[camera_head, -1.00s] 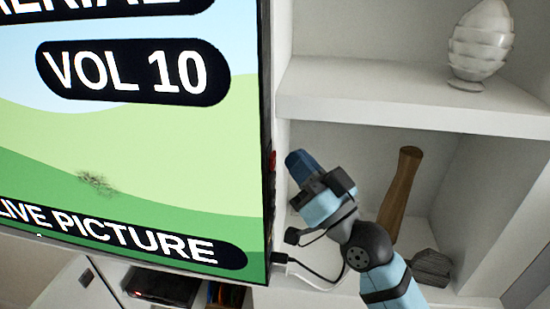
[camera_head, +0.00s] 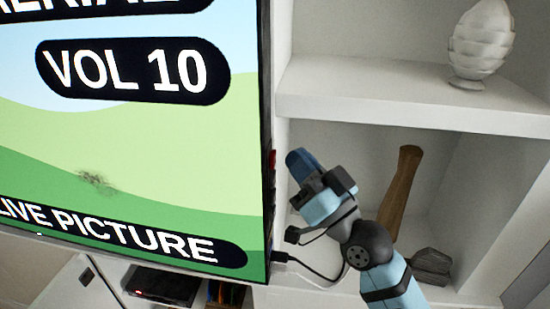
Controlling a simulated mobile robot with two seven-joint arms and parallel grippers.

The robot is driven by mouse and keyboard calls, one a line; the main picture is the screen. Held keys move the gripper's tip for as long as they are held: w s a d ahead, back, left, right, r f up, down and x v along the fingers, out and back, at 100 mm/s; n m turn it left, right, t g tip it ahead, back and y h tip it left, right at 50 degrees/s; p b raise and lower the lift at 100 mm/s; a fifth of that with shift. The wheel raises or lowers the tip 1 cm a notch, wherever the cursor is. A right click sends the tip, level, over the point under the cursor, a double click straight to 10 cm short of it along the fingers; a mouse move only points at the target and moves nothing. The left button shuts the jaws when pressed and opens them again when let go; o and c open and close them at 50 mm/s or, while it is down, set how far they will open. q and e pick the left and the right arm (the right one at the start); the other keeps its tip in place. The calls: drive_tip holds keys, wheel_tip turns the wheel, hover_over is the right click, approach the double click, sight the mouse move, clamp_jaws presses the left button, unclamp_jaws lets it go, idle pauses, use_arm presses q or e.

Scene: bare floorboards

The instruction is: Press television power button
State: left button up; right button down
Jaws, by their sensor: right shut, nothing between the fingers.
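The television (camera_head: 150,150) fills the left of the head view, switched on. Its screen reads "VOL 10" and "LIVE PICTURE" over green hills. A small red button (camera_head: 272,160) shows on its right side edge. My right gripper (camera_head: 296,157) is shut and empty, a little to the right of that edge near the red part. A small gap shows between the fingertips and the television. My left gripper is not in view.
White shelves (camera_head: 400,100) stand right of the television. A white ornament (camera_head: 482,42) sits on the upper shelf. A wooden-handled hammer (camera_head: 400,190) leans behind my right arm. A black cable (camera_head: 310,270) plugs in at the television's lower edge. A dark box (camera_head: 165,285) lies below.

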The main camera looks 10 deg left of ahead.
drive_tip(key=shift+a, duration=0.2)
idle(0.7)
drive_tip(key=shift+a, duration=0.25)
drive_tip(key=shift+a+p, duration=0.4)
idle(0.6)
drive_tip(key=shift+d, duration=0.85)
drive_tip(key=shift+d+b, duration=0.45)
drive_tip(key=shift+d, duration=2.05)
